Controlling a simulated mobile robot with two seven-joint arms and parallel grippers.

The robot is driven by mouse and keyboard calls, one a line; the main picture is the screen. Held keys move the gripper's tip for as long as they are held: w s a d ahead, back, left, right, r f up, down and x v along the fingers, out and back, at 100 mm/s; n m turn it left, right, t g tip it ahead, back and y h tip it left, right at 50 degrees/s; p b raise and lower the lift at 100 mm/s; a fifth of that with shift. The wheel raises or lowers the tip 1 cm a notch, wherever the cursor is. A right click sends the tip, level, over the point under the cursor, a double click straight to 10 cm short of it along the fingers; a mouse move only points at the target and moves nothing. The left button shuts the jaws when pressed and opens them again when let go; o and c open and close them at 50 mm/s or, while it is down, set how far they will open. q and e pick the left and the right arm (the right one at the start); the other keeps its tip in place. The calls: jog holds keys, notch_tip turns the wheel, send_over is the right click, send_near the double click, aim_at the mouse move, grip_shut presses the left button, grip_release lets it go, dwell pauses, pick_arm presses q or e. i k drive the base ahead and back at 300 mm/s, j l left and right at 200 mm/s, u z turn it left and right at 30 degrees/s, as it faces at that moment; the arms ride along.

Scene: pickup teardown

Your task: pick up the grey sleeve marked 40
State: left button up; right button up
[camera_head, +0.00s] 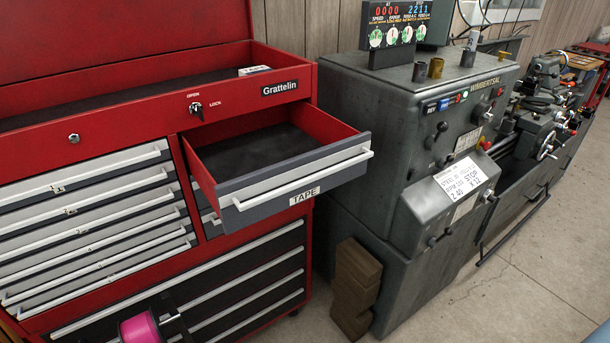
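Several small cylinders stand on top of the grey lathe's headstock. One is a dull brownish-grey cylinder (419,72), one is a brass-coloured cylinder (436,68), and one is a dark grey cylinder (468,58) farther right. No mark 40 can be read on any of them, so I cannot tell which is the sleeve. A dark piece that looks like my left gripper (172,318) shows at the bottom left edge, far from the cylinders. A pink round thing (141,329) is beside it; whether it is held is unclear. My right gripper is not in view.
A red tool chest (240,100) stands at left with its drawer (262,155) labelled TAPE pulled out and empty. The lathe headstock (380,125) stands to its right, with a display box (400,30) behind the cylinders.

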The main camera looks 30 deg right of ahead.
aim_at(421, 67)
jog(key=i+l, duration=0.15)
jog(key=l, duration=1.5)
jog(key=i+l+u, duration=0.1)
jog(key=l, duration=3.25)
jog(key=i+u, duration=0.05)
jog(key=i, duration=0.05)
